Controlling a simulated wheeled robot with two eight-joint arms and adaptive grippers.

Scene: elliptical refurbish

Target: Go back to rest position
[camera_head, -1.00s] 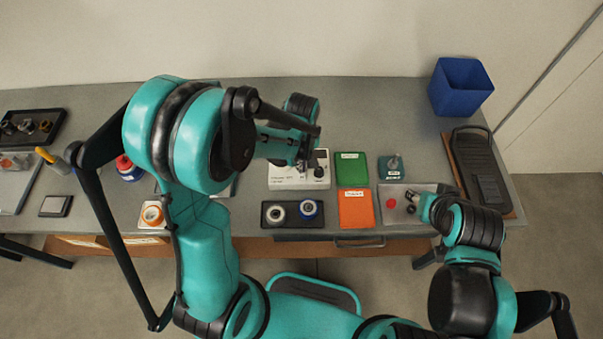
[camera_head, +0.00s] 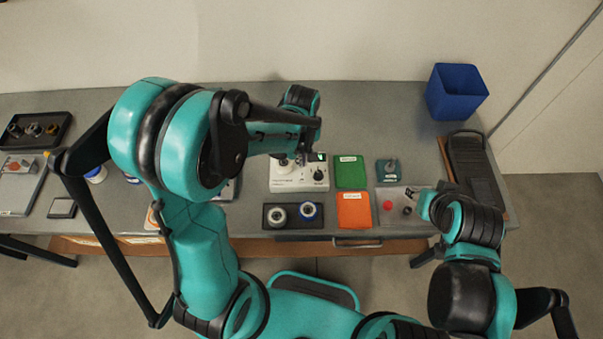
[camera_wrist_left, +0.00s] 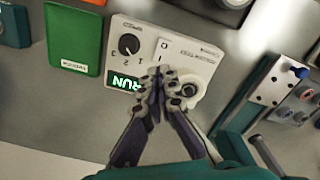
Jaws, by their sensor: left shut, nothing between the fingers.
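My left gripper (camera_head: 303,158) is shut and empty, above the white tester box (camera_head: 285,181) on the bench. In the left wrist view the closed fingertips (camera_wrist_left: 158,72) are in front of the tester (camera_wrist_left: 195,58), which has a black dial (camera_wrist_left: 129,44), a white switch and a lit green RUN display (camera_wrist_left: 125,84). Whether the fingers touch the tester is unclear. My right gripper (camera_head: 413,199) is small in the head view, by the grey tray with the red button (camera_head: 388,205); its jaw opening is hard to make out.
A blue container (camera_head: 456,91) stands at the back right. The bench back is mostly clear.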

